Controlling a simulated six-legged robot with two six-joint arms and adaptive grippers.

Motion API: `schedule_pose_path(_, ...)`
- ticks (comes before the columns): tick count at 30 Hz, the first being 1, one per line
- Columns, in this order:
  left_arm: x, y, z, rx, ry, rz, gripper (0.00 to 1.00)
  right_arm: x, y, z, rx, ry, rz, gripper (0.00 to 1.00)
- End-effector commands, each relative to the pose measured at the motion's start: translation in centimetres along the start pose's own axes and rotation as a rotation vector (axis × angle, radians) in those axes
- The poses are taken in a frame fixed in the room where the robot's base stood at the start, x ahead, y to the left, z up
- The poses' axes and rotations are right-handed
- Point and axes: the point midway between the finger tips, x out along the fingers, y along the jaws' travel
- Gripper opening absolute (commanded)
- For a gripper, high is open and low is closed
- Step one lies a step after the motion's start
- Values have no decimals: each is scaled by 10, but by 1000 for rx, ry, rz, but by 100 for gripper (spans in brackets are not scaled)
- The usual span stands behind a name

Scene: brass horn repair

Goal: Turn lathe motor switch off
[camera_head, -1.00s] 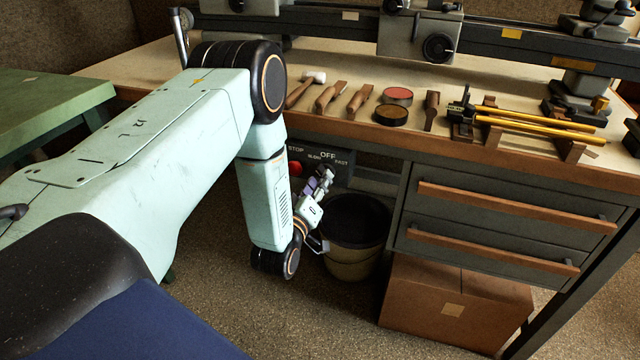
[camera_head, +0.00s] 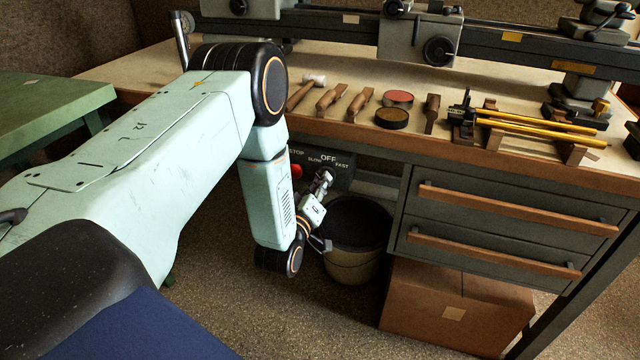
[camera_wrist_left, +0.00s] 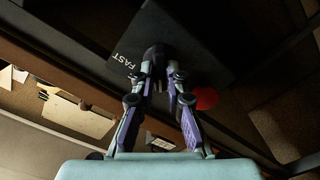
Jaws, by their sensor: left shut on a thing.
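The dark switch panel (camera_head: 340,168) sits under the bench top, with the words STOP, SLOW, OFF and FAST on it. A red stop button (camera_head: 296,171) is at its left; it also shows in the left wrist view (camera_wrist_left: 206,98). My left gripper (camera_head: 325,177) is at the panel, below the word OFF. In the left wrist view my left gripper (camera_wrist_left: 158,62) is shut on the dark switch knob (camera_wrist_left: 155,54), next to the word FAST. The fingers hide much of the knob, so its pointing direction cannot be told. My right gripper is not in view.
A bucket (camera_head: 352,262) stands below the panel, close to my left wrist. Drawers (camera_head: 500,222) with wooden handles and a cardboard box (camera_head: 455,305) are to the right. Several wooden-handled tools (camera_head: 330,97) and two round tins (camera_head: 391,116) lie on the bench top.

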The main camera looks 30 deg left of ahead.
Motion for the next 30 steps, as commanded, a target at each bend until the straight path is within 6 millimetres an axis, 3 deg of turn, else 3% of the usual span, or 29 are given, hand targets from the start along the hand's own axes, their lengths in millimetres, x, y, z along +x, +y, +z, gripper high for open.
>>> schedule_pose_path(11,-1,0,0,54,-2,-1,0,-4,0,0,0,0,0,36)
schedule_pose_path(30,0,3,0,516,-2,0,0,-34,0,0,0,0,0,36)
